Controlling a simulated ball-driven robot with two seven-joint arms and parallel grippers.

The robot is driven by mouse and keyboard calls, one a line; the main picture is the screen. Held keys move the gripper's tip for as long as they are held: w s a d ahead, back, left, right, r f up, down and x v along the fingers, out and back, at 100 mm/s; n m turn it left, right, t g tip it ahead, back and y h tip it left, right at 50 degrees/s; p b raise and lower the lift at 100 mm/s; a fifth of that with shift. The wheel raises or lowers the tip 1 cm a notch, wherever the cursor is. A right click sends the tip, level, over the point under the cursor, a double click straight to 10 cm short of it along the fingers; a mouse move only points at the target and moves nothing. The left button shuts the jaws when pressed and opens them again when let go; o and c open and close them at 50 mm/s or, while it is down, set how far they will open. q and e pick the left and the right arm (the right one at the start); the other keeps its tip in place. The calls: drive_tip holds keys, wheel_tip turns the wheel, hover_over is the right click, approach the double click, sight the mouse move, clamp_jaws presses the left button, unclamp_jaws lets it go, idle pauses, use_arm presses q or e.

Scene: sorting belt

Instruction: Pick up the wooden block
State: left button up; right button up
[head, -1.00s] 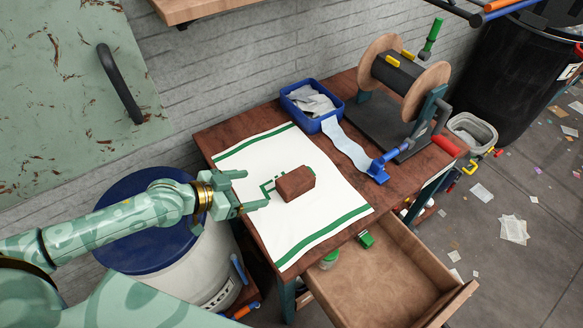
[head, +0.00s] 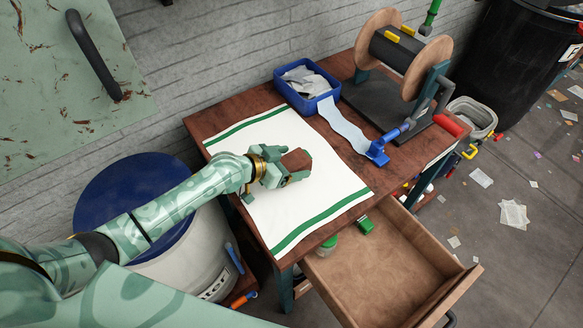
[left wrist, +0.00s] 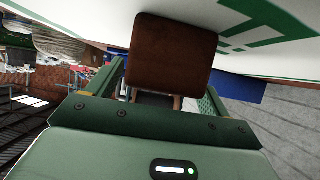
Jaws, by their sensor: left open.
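The wooden block (head: 297,160), reddish brown, sits on the white cloth with green stripes (head: 325,205) on the table. My left gripper (head: 294,167) is open at the block, with its fingers reaching along the block's sides and hiding part of it. In the left wrist view the block (left wrist: 170,55) stands in front of the palm, between the two spread green fingers. I cannot tell whether either finger touches it. My right gripper is not in view.
A blue bin (head: 307,90) and a cable reel (head: 410,50) stand at the table's back. A drawer (head: 385,265) is pulled out at the front. A white drum with a blue lid (head: 110,190) stands left of the table. The cloth around the block is clear.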

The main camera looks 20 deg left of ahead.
use_arm(q)
drive_tip(key=shift+w+d+f, duration=0.1)
drive_tip(key=shift+w+d, duration=0.05)
drive_tip(key=c, duration=1.2)
